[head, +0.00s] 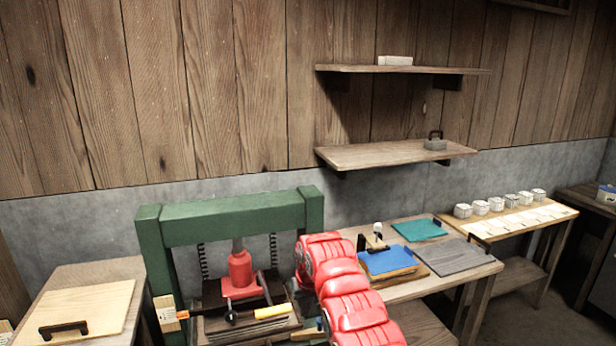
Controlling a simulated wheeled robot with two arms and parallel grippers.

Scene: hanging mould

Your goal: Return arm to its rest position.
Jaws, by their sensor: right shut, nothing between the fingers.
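My red right arm (345,290) comes in from the bottom edge, right of centre, and rises in front of the right side of the green press (230,215). My right gripper is shut and empty; its fingertips are hard to make out behind the arm and among the parts of the press. My left arm and gripper are not in view.
The press holds a red screw block (240,272); a yellow-handled tool (272,311) lies at its front. A bench with blue (388,260), teal (419,230) and grey (446,257) boards stands right. A handled wooden board (88,308) lies left. Two shelves (395,154) hang above.

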